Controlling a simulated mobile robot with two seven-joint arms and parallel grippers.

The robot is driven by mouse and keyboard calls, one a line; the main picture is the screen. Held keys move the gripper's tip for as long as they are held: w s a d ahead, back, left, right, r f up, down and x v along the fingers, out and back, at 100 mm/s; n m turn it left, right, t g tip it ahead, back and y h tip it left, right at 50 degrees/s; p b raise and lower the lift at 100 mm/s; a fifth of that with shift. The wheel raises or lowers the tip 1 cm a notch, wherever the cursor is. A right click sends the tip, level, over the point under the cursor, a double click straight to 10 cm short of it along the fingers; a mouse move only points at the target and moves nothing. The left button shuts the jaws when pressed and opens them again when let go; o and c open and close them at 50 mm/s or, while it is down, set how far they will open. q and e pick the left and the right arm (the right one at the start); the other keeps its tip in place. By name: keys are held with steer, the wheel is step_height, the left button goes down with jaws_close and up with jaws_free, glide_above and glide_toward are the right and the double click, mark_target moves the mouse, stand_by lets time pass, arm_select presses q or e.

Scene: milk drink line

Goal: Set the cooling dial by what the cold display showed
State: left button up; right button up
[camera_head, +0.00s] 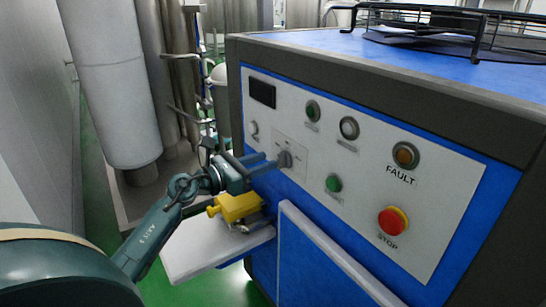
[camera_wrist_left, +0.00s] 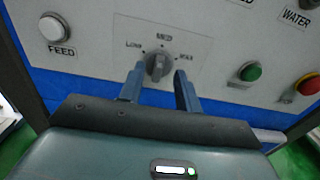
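The cooling dial (camera_head: 285,159) is a grey knob on the white control panel (camera_head: 330,200). In the left wrist view the dial (camera_wrist_left: 157,66) has the marks LOW, MED and what looks like MAX around it. Its ridge looks roughly upright, toward MED, but its exact setting is hard to read. My left gripper (camera_head: 262,165) is in front of the dial. In the left wrist view its two fingers (camera_wrist_left: 160,84) are apart, with the dial between and just beyond the tips; contact is not clear. The display (camera_head: 262,91) at the panel's upper left looks dark. My right gripper is not in view.
The panel also has a FAULT lamp (camera_head: 405,155), a red STOP button (camera_head: 393,221), green buttons (camera_head: 333,183) and a white FEED button (camera_wrist_left: 55,26). A yellow device (camera_head: 238,207) sits on a white shelf (camera_head: 185,250) below my left gripper.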

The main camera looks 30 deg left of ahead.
mark_target(278, 157)
arm_select(q)
steer(key=shift+x, duration=1.85)
steer(key=shift+c, duration=0.4)
jaws_close()
